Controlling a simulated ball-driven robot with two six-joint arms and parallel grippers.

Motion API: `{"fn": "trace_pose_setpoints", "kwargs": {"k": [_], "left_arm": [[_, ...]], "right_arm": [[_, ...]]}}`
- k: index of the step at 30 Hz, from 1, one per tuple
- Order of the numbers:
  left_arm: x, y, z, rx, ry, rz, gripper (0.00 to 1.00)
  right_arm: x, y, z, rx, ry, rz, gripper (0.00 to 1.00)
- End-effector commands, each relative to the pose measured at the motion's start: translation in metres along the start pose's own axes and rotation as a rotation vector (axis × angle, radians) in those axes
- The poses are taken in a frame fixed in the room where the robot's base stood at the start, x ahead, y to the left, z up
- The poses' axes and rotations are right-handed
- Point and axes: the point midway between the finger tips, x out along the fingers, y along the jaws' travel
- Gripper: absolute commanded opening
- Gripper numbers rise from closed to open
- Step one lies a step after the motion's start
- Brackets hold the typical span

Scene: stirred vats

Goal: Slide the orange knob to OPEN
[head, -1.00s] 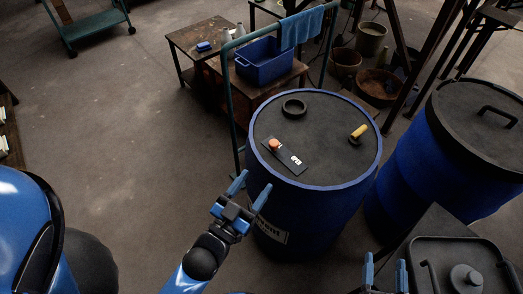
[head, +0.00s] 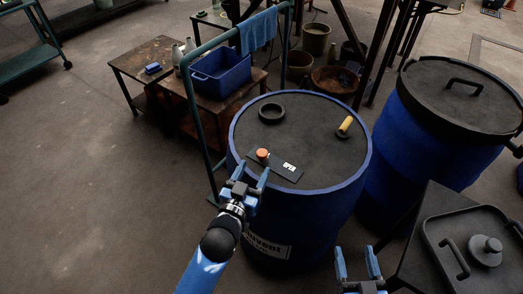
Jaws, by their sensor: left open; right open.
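The orange knob (head: 262,155) stands on a dark slide plate (head: 276,168) near the front left of the blue drum's black top (head: 300,119). The knob is at the plate's left end, and a white label (head: 289,167) reading OPEN is at its right part. My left gripper (head: 251,174) is open at the drum's front left rim, just below the knob in the picture. Its fingers point up toward the knob, and I cannot tell whether they touch anything. My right gripper (head: 358,262) is open and empty at the bottom, in front of the drum.
A black ring (head: 272,112) and a yellow handle (head: 345,125) are on the drum top. A second blue drum (head: 424,138) stands right. A dark box with a lidded container (head: 485,250) is at lower right. A teal rail (head: 201,123) stands left of the drum. Floor at left is clear.

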Motion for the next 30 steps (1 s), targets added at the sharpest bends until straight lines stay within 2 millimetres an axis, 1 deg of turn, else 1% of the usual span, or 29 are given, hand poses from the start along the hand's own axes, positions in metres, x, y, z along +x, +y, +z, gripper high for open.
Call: {"fn": "trace_pose_setpoints", "kwargs": {"k": [1,3,9,15,21,28,29,30], "left_arm": [[0.009,0.0,-0.002,0.0,0.002,-0.001,0.6],[0.021,0.0,-0.002,0.0,0.002,-0.001,0.6],[0.051,0.0,-0.002,0.0,0.002,-0.001,0.6],[0.071,0.0,-0.001,0.001,0.001,0.0,0.6],[0.078,0.0,0.0,0.0,0.001,0.0,0.6],[0.079,0.0,0.0,0.001,0.001,0.0,0.6],[0.079,0.0,0.0,0.0,0.001,0.0,0.57],[0.079,0.0,0.0,0.001,0.001,0.0,0.51]], "right_arm": [[0.0,0.0,-0.002,0.0,0.0,0.0,0.66],[0.0,0.0,-0.004,0.0,0.0,0.0,0.66],[0.0,0.0,-0.006,0.0,0.0,0.0,0.66],[0.0,0.0,-0.006,0.0,0.0,0.0,0.66],[0.0,0.0,-0.007,0.0,0.0,0.0,0.66],[0.0,0.0,-0.007,0.0,0.0,0.0,0.66],[0.0,0.0,-0.007,0.0,0.0,0.0,0.66],[0.0,0.0,-0.007,0.0,0.0,0.0,0.66]]}}
